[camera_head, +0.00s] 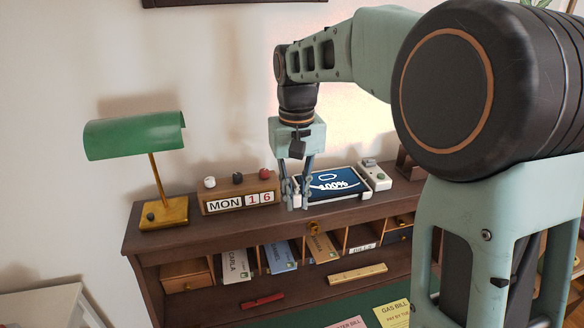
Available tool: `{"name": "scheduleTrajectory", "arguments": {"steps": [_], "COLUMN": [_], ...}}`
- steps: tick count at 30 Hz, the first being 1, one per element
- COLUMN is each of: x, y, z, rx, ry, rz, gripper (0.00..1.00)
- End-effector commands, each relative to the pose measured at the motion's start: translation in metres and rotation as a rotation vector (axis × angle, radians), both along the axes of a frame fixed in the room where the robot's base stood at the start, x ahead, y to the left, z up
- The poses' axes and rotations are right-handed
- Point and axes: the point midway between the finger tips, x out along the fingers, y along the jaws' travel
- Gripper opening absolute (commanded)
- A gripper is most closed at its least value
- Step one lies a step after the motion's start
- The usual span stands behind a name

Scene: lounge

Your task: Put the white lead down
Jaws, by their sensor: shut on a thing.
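A green lamp (135,135) and a "MON 16" calendar block (239,203) stand to the left. A white device (375,176) sits right of the tablet. Pigeonholes with envelopes (236,262) lie below. My arm blocks the right side.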

Motion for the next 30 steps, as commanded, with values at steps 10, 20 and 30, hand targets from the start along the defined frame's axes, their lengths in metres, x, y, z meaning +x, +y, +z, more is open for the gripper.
{"name": "scheduleTrajectory", "arguments": {"steps": [10,20,30], "x": [-0.009,-0.033,-0.032], "y": [-0.079,-0.123,-0.125], "z": [-0.125,-0.180,-0.136], "rx": [-0.001,0.000,0.000], "ry": [0.011,-0.002,0.002], "rz": [-0.165,-0.262,-0.265], "gripper": [0.00,0.00,0.00]}}
